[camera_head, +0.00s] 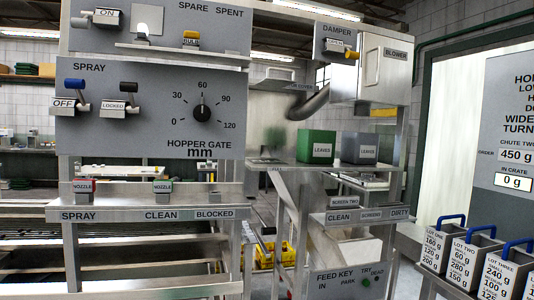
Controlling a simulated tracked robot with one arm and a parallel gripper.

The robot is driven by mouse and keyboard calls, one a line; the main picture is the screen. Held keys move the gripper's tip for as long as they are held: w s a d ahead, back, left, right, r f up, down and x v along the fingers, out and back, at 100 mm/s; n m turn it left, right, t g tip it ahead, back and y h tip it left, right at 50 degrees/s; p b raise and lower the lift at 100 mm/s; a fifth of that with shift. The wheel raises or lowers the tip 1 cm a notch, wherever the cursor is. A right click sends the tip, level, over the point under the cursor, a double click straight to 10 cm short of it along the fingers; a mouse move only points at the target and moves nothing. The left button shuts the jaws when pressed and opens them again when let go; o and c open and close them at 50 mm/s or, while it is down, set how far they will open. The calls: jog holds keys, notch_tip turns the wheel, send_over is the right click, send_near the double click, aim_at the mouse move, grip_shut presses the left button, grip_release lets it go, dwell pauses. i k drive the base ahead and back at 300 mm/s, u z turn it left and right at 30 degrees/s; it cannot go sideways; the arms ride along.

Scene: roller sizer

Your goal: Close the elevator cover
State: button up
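A label ending in "OR COVER" (298,87) is partly hidden behind the left control panel. It sits on a pale metal piece (271,77), which I take to be the elevator cover, at upper centre between the left panel and the blower. The frame does not clearly show whether this cover stands open or shut. My gripper is not in view.
A grey control panel (150,118) with switches and a hopper gate dial fills the left. The blower box (383,70) and its dark bent pipe (308,103) stand right of the cover. Green (316,147) and grey (359,148) bins sit below. Lot boxes (467,255) stand lower right.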

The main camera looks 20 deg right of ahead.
aim_at(268, 85)
jog(key=z, duration=0.2)
jog(key=i, duration=1.35)
jog(key=z, duration=0.25)
